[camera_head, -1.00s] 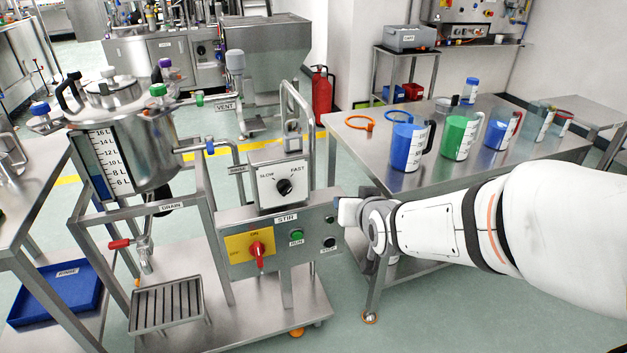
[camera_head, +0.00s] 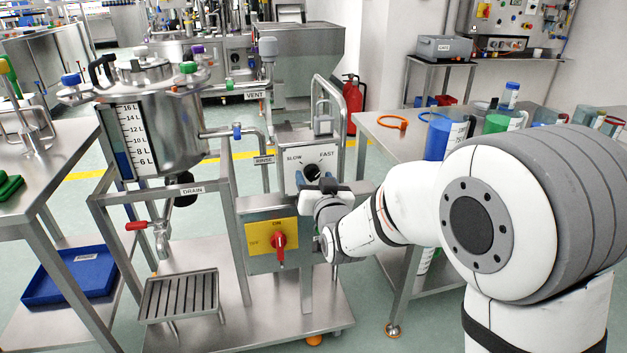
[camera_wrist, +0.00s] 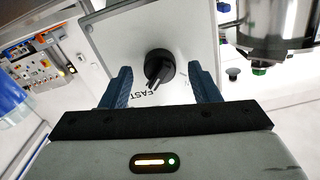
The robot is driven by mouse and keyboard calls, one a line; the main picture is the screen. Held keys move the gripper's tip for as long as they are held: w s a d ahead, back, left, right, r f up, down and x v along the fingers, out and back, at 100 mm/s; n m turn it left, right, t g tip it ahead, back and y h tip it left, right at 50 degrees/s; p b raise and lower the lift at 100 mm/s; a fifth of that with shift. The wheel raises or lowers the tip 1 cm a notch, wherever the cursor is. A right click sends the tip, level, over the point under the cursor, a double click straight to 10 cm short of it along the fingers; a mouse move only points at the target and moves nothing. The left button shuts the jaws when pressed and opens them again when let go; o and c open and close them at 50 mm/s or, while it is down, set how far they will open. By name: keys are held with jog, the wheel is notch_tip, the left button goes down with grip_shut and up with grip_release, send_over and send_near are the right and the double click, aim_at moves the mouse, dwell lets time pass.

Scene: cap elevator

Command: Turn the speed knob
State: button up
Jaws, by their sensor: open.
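The speed knob (camera_head: 311,172) is a black round dial on a white plate (camera_head: 293,159) marked SLOW and FAST, on the front of the stirrer's control box. In the wrist view the speed knob (camera_wrist: 158,68) lies between and beyond the two blue fingers of my gripper (camera_wrist: 162,84). The fingers stand apart on either side of it; I cannot tell whether either touches it. In the head view my gripper (camera_head: 328,184) is just below the knob and hides the plate's lower part.
Below is a red switch (camera_head: 278,243) on a yellow plate. A steel table (camera_head: 375,126) with jugs is to the right, close to my arm.

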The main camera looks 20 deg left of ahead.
jog(key=shift+w+a, duration=0.25)
jog(key=shift+w, duration=0.15)
jog(key=shift+c, duration=0.4)
jog(key=c, duration=0.9)
